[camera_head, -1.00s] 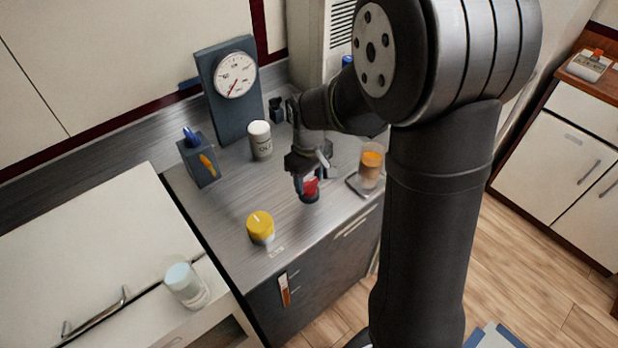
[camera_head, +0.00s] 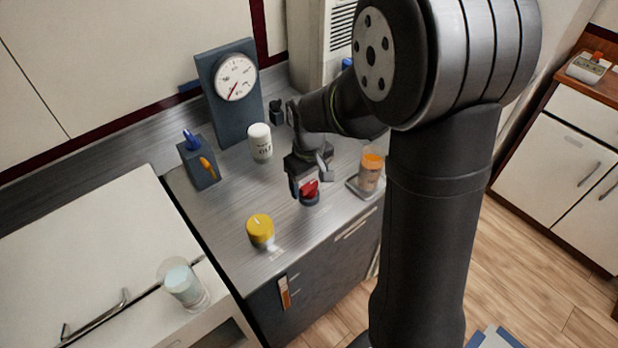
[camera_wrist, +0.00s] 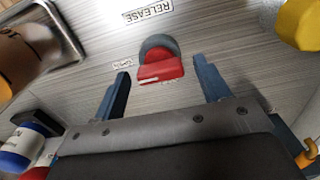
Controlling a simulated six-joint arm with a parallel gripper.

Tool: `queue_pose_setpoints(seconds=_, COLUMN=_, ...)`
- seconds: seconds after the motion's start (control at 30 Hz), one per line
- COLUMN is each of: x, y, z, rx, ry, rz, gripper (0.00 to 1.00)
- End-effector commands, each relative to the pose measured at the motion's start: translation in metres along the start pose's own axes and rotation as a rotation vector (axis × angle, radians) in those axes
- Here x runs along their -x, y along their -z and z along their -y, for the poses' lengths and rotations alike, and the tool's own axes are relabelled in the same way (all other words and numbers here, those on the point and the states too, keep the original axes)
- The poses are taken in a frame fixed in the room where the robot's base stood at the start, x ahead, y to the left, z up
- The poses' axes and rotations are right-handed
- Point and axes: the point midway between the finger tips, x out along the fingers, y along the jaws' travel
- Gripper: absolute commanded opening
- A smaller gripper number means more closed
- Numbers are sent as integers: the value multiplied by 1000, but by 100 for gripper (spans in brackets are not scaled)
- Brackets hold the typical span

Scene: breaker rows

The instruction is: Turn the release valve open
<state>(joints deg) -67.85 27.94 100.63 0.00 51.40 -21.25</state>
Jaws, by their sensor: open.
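The release valve is a red handle (camera_wrist: 160,72) on a dark grey round base, with a RELEASE label (camera_wrist: 147,11) beside it on the worktop. The red handle also shows in the head view (camera_head: 309,188), just below my gripper. My gripper (camera_wrist: 163,68) is open in the wrist view, with one blue finger on each side of the handle. A gap shows between each finger and the handle there.
A yellow knob (camera_head: 260,231) stands left of the valve. An orange-topped container (camera_head: 371,170) on a tray stands close on the right. A white jar (camera_head: 260,142), a gauge panel (camera_head: 222,104) and a box with an orange lever (camera_head: 198,163) stand behind.

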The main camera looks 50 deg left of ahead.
Motion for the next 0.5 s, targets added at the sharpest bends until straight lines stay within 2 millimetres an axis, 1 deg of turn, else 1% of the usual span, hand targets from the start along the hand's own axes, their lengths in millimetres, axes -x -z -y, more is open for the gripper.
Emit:
queue_pose_setpoints(seconds=0.07, x=3, y=0, z=0, rx=0, ry=0, rz=-1, gripper=69)
queue_pose_setpoints(seconds=0.17, x=12, y=0, z=0, rx=0, ry=-1, rz=-2, gripper=69)
queue_pose_setpoints(seconds=0.27, x=30, y=1, z=0, rx=0, ry=-2, rz=-5, gripper=69)
queue_pose_setpoints(seconds=0.5, x=90, y=1, z=0, rx=0, ry=-2, rz=-6, gripper=69)
